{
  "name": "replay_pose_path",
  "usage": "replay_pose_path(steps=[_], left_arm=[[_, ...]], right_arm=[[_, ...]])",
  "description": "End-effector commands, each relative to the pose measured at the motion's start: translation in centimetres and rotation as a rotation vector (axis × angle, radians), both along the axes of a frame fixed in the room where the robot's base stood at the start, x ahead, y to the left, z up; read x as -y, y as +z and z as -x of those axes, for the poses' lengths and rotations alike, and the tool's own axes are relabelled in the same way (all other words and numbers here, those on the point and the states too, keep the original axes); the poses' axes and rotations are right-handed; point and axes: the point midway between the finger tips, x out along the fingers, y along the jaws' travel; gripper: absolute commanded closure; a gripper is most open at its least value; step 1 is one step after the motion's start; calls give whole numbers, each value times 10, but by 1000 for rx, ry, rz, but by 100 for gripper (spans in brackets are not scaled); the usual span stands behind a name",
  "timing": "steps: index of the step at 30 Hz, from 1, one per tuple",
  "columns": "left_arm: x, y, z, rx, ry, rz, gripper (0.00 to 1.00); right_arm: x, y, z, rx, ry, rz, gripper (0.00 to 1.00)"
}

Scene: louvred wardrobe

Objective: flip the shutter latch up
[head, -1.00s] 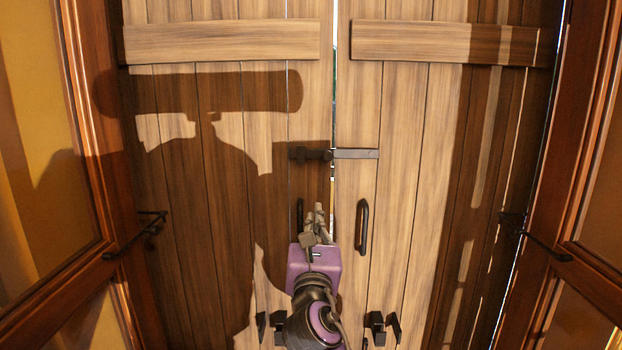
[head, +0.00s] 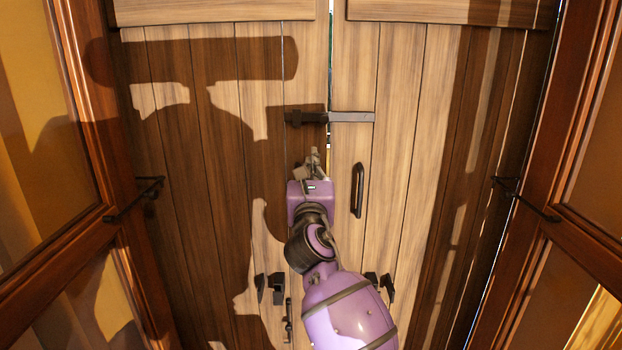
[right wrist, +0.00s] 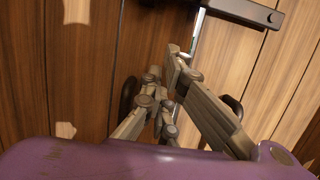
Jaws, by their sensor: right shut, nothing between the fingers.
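The shutter latch (head: 345,117) is a dark bar lying level across the gap between the two wooden shutter doors, a little above the middle of the head view. Its left end sits in a dark bracket on the left door. In the right wrist view part of the latch (right wrist: 245,11) shows at the top right. My right gripper (head: 314,156) is shut and empty, just below the latch and close to the gap, apart from the bar in the picture. In the right wrist view its fingers (right wrist: 172,62) point up towards the gap. My left gripper is not in view.
A dark upright handle (head: 358,190) is on the right door; the left one is mostly hidden behind my gripper. Dark brackets (head: 277,289) sit low on the doors. Open framed panes with stay bars (head: 135,199) flank both sides. My shadow covers the left door.

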Motion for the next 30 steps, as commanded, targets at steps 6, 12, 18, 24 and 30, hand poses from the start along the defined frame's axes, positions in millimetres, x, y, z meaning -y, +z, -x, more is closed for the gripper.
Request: replay_pose_path(steps=[6,12,18,24,30], left_arm=[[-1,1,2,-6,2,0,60],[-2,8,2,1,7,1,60],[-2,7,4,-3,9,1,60],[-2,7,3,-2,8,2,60],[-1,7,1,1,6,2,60]], right_arm=[[-1,26,-26,3,2,-4,100],[0,45,-26,2,1,-3,100],[0,46,-26,-1,0,-1,100],[0,46,-26,-1,0,-1,100],[-1,48,-30,-1,1,-16,100]])
